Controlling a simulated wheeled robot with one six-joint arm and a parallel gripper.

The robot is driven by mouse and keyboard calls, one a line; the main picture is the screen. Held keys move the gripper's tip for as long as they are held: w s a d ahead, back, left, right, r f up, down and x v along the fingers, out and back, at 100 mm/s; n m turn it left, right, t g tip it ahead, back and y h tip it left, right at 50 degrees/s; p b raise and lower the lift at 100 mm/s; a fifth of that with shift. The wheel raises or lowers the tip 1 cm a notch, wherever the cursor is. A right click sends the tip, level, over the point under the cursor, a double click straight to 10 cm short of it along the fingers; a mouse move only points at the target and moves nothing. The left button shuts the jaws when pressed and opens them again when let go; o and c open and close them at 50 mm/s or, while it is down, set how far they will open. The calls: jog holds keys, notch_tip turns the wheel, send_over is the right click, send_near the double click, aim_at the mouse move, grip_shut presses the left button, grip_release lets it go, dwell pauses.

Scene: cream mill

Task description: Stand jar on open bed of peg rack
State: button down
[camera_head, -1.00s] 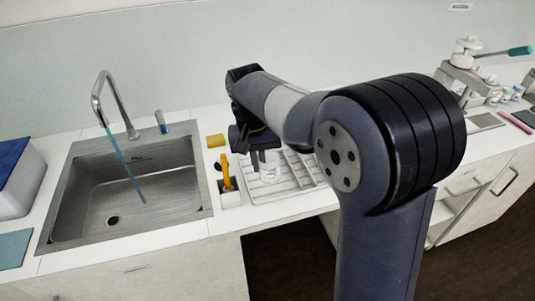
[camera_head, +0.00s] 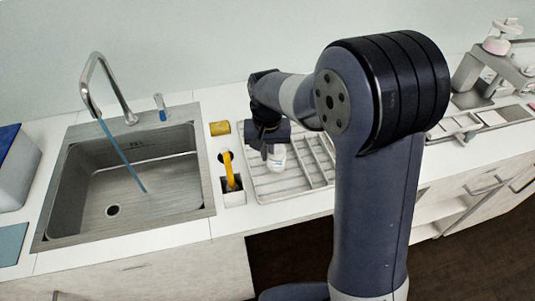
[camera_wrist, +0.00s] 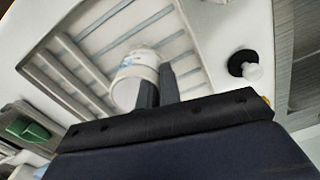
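The white jar (camera_head: 277,157) stands about upright at the left part of the pale peg rack (camera_head: 322,150), below my gripper (camera_head: 266,152). In the wrist view the jar (camera_wrist: 128,82) is close to the two dark fingers (camera_wrist: 158,82); the nearer finger covers part of its lower right side. The fingers look near each other, and I cannot tell whether they press on the jar. Whether its base touches the rack bed is hidden. The rack's bars show behind the jar in the wrist view (camera_wrist: 84,66).
A steel sink (camera_head: 190,208) with a tall tap (camera_head: 84,93) lies left of the rack. A white holder (camera_head: 234,198) with a yellow-handled tool (camera_head: 229,170) and a yellow sponge (camera_head: 220,128) stand between them. A machine (camera_head: 472,80) is at the far right.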

jog(key=shift+f, duration=0.75)
jog(key=shift+f, duration=0.2)
jog(key=c, duration=1.6)
grip_release()
jog(key=shift+r, duration=0.1)
notch_tip(320, 180, up, 12)
jog(key=shift+r, duration=0.15)
